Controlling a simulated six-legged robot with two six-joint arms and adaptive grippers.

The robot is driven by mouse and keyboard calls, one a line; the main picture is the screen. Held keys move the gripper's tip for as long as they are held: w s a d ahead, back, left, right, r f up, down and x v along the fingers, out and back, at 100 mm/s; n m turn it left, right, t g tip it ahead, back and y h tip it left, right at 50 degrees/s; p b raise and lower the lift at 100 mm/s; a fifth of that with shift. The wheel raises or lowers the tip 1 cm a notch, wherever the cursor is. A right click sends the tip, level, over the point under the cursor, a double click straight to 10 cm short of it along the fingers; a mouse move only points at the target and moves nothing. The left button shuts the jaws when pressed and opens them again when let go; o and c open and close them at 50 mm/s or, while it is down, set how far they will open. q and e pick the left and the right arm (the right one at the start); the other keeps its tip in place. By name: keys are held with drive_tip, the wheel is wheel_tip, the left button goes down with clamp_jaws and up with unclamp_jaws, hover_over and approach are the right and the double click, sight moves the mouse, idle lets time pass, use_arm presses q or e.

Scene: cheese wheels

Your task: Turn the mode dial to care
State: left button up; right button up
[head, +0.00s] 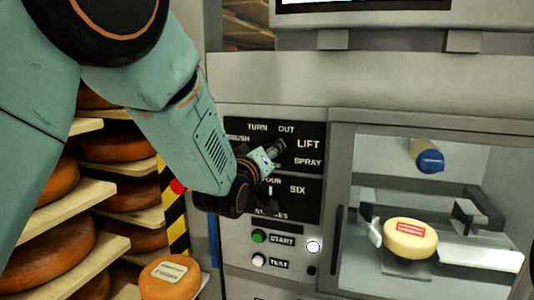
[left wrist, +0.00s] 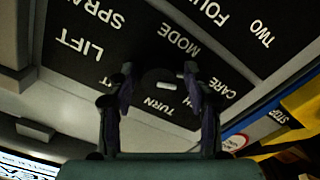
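In the head view my left gripper (head: 272,160) is at the panel (head: 300,125) and hides the dial and the CARE label. My right gripper is not in view.
A lower knob section (head: 298,190) shows FOUR and SIX. START (head: 258,237) and TEST (head: 258,260) buttons sit below. A glass-fronted chamber holds a pale cheese wheel (head: 411,240) at the right. Shelves of orange cheese wheels (head: 50,245) stand at the left beside a striped post (head: 173,215).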

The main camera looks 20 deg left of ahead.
use_arm(q)
drive_tip(key=shift+r, duration=0.1)
drive_tip(key=s, duration=1.2)
drive_tip(key=shift+a, duration=0.2)
